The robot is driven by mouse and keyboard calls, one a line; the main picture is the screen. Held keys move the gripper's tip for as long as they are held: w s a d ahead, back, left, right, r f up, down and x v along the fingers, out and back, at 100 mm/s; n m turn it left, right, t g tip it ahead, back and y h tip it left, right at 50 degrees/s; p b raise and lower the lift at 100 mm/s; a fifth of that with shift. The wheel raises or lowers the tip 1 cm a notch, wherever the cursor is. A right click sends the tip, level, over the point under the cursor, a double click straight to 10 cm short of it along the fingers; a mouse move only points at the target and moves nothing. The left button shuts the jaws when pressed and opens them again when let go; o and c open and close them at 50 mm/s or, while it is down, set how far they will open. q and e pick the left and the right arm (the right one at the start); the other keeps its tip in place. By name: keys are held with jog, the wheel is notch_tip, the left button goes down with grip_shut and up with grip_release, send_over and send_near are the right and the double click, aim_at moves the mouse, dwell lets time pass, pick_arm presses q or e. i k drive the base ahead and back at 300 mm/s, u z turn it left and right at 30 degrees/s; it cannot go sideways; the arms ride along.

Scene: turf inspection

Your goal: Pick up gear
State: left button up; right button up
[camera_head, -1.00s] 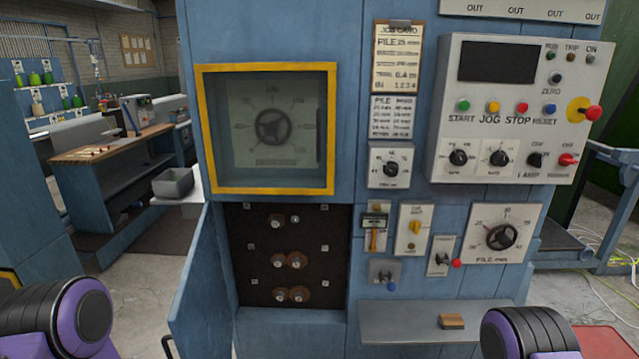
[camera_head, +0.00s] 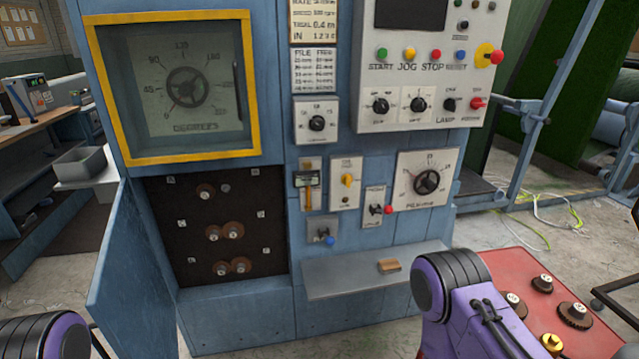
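Several gears with pale numbered hubs lie on a red-topped surface (camera_head: 490,262) at the lower right. One brown gear (camera_head: 575,316) is on the right, a second gear (camera_head: 543,284) sits behind it, and a third gear (camera_head: 514,300) is partly hidden by my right arm. More brown gears are mounted in the open dark cabinet: one upper gear (camera_head: 205,191), a middle pair (camera_head: 231,231) and a lower pair (camera_head: 240,266). Only purple and black links of my arms show at the bottom edge. Neither gripper is in view.
The open blue cabinet door (camera_head: 130,270) sticks out at left. A grey shelf (camera_head: 345,282) holding a small wooden block (camera_head: 389,265) juts from the blue machine. A brass piece (camera_head: 552,343) lies near the gears. Loose cables (camera_head: 520,225) lie on the floor behind.

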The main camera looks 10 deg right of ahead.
aim_at(576, 314)
jog(key=z, duration=2.35)
